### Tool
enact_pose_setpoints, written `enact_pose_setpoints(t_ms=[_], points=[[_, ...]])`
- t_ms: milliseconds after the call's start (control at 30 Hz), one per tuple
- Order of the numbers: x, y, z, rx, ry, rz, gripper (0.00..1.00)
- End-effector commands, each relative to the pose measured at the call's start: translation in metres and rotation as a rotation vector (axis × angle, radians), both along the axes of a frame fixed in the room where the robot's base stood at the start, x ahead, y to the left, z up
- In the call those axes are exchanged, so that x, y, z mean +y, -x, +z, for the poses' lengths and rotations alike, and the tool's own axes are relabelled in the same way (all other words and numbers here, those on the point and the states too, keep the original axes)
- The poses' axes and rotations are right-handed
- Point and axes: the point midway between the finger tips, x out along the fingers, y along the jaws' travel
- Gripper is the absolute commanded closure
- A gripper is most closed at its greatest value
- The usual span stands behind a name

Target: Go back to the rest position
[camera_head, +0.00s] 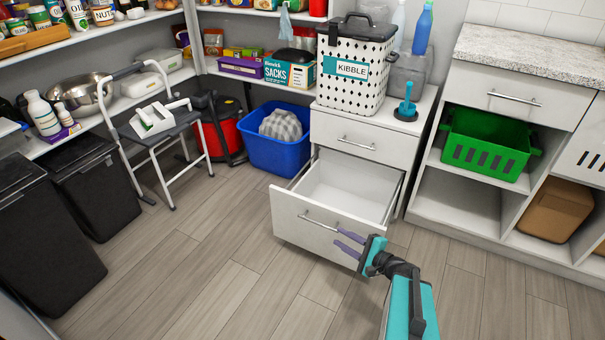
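My gripper (337,238) is at the lower middle right, with two purple fingers pointing left. The fingers are apart with a gap between them, and nothing shows in the gap. They are in front of the open lower drawer (336,190) of the white cabinet, close to the right end of its bar handle (318,220). I cannot tell whether a finger touches the drawer front. My teal and black arm reaches in from the bottom right. The drawer is pulled out and looks empty inside.
A kibble bin (355,68) and a blue plunger-like item (407,101) stand on the cabinet. A blue tub (278,140), a step stool (158,128) and black bins (95,188) are at left. Shelving with a green crate (486,142) is at right. The wooden floor (215,275) in front is clear.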

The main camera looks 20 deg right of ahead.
Motion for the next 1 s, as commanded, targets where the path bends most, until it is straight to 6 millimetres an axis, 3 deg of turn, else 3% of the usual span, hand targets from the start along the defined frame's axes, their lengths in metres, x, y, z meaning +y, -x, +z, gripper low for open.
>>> enact_pose_setpoints(t_ms=[1000], points=[[0.022,-0.051,-0.014,0.0,0.001,0.0,0.72]])
